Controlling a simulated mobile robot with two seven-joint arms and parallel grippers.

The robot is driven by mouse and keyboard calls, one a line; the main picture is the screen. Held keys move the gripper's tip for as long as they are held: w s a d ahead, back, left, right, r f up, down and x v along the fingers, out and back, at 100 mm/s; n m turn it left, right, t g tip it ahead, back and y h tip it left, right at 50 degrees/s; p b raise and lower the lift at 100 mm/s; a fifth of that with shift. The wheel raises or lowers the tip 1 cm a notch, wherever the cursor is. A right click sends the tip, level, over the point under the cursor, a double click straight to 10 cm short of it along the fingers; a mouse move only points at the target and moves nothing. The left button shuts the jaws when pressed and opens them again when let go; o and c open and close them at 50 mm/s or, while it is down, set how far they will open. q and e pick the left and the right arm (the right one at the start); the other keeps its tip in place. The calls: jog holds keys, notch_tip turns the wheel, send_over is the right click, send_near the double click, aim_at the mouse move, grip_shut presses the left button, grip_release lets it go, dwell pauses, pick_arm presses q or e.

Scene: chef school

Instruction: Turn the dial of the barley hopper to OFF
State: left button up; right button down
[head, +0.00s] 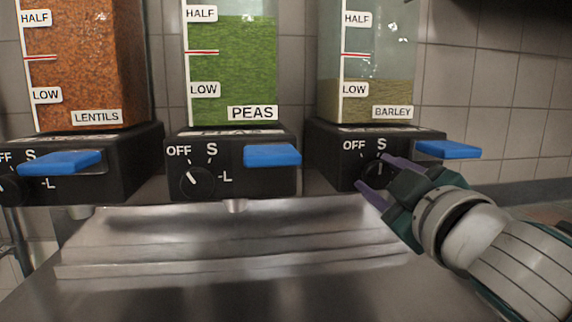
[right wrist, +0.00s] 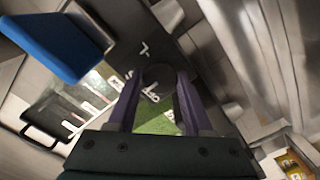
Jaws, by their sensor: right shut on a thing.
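The barley hopper (head: 366,98) stands at the right of the row in the head view, with a low fill of barley. Its dial (head: 374,168) is on the black base (head: 333,157), beside the printed OFF and S marks. My right gripper (head: 371,172) comes in from the lower right, with its two purple fingers on either side of the dial, shut on it. The right wrist view shows the dark round dial (right wrist: 158,84) between the fingertips. The fingers partly cover the dial, and I cannot tell its pointer's direction. My left gripper is out of view.
The barley hopper's blue lever (head: 448,150) juts out just above my right gripper. The peas hopper (head: 233,75) and lentils hopper (head: 88,70) stand to the left, with their own blue levers. A metal surface (head: 230,250) lies below, bare.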

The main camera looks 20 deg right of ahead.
jog(key=n+p, duration=0.1)
jog(key=n, duration=0.4)
jog(key=shift+n+p, duration=0.3)
jog(key=shift+n, duration=0.1)
dwell(0.4)
jog(key=shift+c, duration=1.5)
grip_release()
jog(key=b+v, duration=0.1)
jog(key=v, duration=0.9)
